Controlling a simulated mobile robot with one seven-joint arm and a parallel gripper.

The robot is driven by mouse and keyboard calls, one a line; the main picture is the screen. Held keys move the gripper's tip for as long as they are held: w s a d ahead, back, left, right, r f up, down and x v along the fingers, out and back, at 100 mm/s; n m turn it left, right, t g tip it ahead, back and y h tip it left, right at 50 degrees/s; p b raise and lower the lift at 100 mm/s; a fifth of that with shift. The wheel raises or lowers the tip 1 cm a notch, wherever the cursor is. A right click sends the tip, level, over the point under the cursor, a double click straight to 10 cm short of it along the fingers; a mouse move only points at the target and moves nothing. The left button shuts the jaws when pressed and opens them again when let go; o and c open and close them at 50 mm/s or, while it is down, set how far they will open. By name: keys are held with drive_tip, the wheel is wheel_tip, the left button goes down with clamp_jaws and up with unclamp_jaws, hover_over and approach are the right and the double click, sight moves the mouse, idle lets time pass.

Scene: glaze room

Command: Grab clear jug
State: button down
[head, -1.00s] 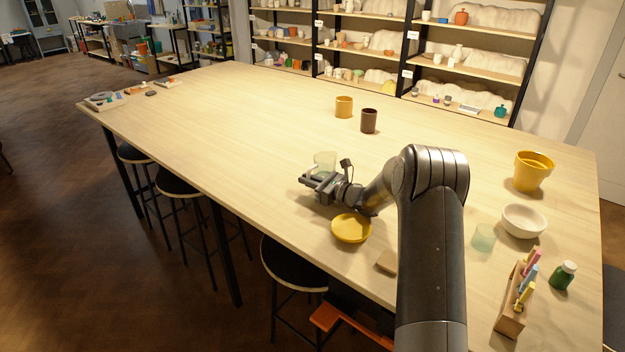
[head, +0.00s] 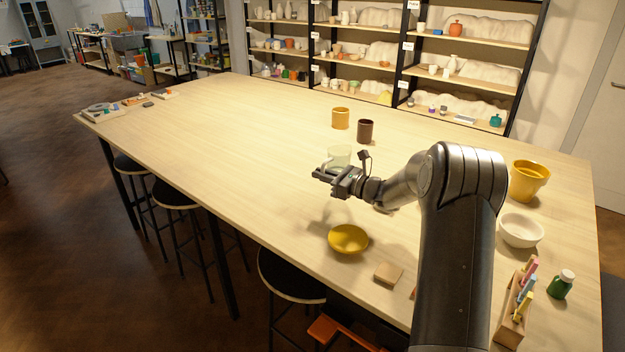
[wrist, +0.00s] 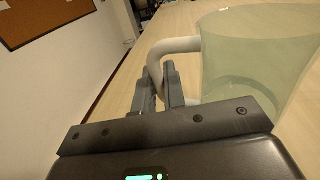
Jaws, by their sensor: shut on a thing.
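The clear jug (head: 339,155) is pale green and see-through, with a whitish handle. In the wrist view the jug (wrist: 255,60) fills the upper right, and its handle (wrist: 160,60) reaches down between my fingertips. My gripper (head: 325,177) is shut on the handle and also shows in the wrist view (wrist: 170,85). The jug looks upright and above the table, its body just beyond my fingers. My gripper hides the jug's lower part in the head view.
On the long wooden table (head: 230,150) a yellow bowl (head: 348,239) lies below my gripper. An orange cup (head: 340,118) and a brown cup (head: 365,131) stand behind the jug. A white bowl (head: 521,231), yellow pot (head: 528,181) and green bottle (head: 562,284) stand right.

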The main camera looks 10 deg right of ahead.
drive_tip(key=s+d+r, duration=0.2)
drive_tip(key=d+r, duration=0.1)
drive_tip(key=d, duration=0.2)
drive_tip(key=shift+s+d+r, duration=0.25)
drive_tip(key=shift+s+r, duration=0.1)
idle(0.3)
drive_tip(key=shift+d, duration=0.1)
idle(0.9)
